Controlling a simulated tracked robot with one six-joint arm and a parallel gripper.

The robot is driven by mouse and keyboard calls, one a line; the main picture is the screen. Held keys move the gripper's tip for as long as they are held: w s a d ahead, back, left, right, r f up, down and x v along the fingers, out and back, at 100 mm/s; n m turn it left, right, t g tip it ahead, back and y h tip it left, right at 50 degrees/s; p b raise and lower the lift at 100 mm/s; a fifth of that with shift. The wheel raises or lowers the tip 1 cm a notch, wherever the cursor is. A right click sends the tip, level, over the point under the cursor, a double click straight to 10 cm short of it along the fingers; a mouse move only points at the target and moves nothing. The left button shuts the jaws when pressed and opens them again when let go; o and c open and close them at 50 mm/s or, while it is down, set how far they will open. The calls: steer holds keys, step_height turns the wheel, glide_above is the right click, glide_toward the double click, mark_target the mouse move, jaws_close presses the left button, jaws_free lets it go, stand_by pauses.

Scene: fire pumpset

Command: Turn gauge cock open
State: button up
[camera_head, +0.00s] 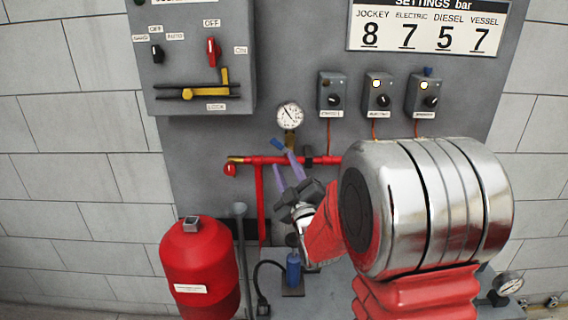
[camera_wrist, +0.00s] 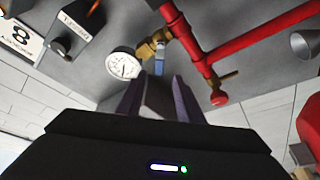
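The gauge cock is a brass fitting (camera_head: 291,138) under the round white pressure gauge (camera_head: 289,116), with a blue lever (camera_head: 278,145) pointing up-left in the head view. In the wrist view the brass fitting (camera_wrist: 148,50) sits right of the gauge (camera_wrist: 123,65), and the blue lever (camera_wrist: 159,68) shows between and just beyond my fingertips. My gripper (camera_head: 283,160) has two purple fingers standing apart, just below the lever. In the wrist view my gripper (camera_wrist: 158,82) is open and looks empty. I cannot tell whether a finger touches the lever.
A red pipe (camera_head: 270,160) runs across behind my fingers, with a red-capped brass valve (camera_head: 230,168) at its left end. A red tank (camera_head: 200,265) stands at lower left. A grey control box (camera_head: 200,60) and several small switch boxes (camera_head: 378,95) are on the panel above.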

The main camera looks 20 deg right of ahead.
steer(key=shift+s, duration=0.1)
steer(key=shift+c, duration=0.7)
steer(key=shift+c, duration=0.6)
steer(key=shift+a+r+g, duration=0.15)
steer(key=shift+a+g, duration=0.1)
steer(key=shift+g, duration=0.05)
steer(key=c, duration=0.3)
steer(key=shift+s+a+m+g, duration=0.3)
steer(key=shift+s+m+g, duration=0.15)
steer(key=shift+m+g, duration=0.2)
jaws_close()
steer(key=s+a+f+m+g, duration=0.2)
steer(key=s+a+g, duration=0.1)
steer(key=s, duration=0.8)
steer(key=s+a+f+m+g+y, duration=0.1)
steer(key=s+a+f+m+g, duration=0.1)
steer(key=s+g, duration=0.4)
steer(key=s+a+f+m+g, duration=0.2)
steer(key=s+a+m+g, duration=0.1)
steer(key=s, duration=1.3)
steer(key=shift+s+a+f+g, duration=0.25)
steer(key=shift+a+g, duration=0.2)
steer(key=shift+g, duration=0.3)
steer(key=shift+m, duration=0.25)
